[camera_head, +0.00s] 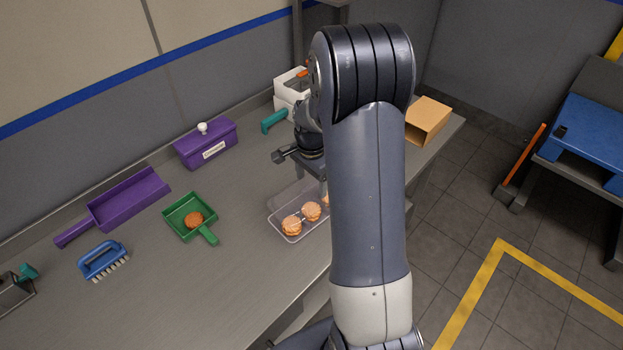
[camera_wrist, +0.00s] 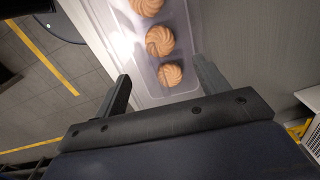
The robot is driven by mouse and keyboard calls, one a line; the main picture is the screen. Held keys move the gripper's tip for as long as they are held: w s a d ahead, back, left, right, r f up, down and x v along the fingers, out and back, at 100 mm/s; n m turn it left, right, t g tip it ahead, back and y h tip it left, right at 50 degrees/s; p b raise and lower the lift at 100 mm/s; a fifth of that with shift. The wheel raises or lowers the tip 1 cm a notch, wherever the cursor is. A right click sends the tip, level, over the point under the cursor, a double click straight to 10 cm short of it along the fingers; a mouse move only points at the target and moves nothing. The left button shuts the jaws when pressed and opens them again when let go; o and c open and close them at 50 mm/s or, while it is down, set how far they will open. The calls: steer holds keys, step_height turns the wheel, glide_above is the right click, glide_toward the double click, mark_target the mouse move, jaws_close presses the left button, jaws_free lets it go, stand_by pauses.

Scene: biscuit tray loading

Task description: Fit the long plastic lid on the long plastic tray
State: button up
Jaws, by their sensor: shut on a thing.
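The long clear plastic tray (camera_head: 274,222) sits on the bench near its front edge, partly hidden by my arm. It holds round biscuits; three show in the wrist view. My gripper (camera_wrist: 161,68) has its two fingers on either side of clear plastic, shut on what looks like the long plastic lid (camera_wrist: 150,96). The lid is see-through, so its outline is hard to part from the tray. It seems to lie over or just above the tray; I cannot tell whether they touch or are lined up.
A green scoop (camera_head: 178,216) with a biscuit, a blue brush (camera_head: 101,260), a purple scoop (camera_head: 130,200) and a purple lidded box (camera_head: 207,147) stand to the left. A cardboard box (camera_head: 428,122) stands behind my arm.

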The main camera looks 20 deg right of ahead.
steer(key=shift+f+b, duration=2.3)
steer(key=shift+f, duration=0.8)
steer(key=shift+f+b, duration=0.45)
steer(key=shift+f, duration=0.15)
steer(key=o, duration=1)
steer(key=shift+r, duration=0.1)
step_height(320, 180, up, 11)
steer(key=shift+f+b, duration=0.1)
steer(key=shift+b, duration=0.25)
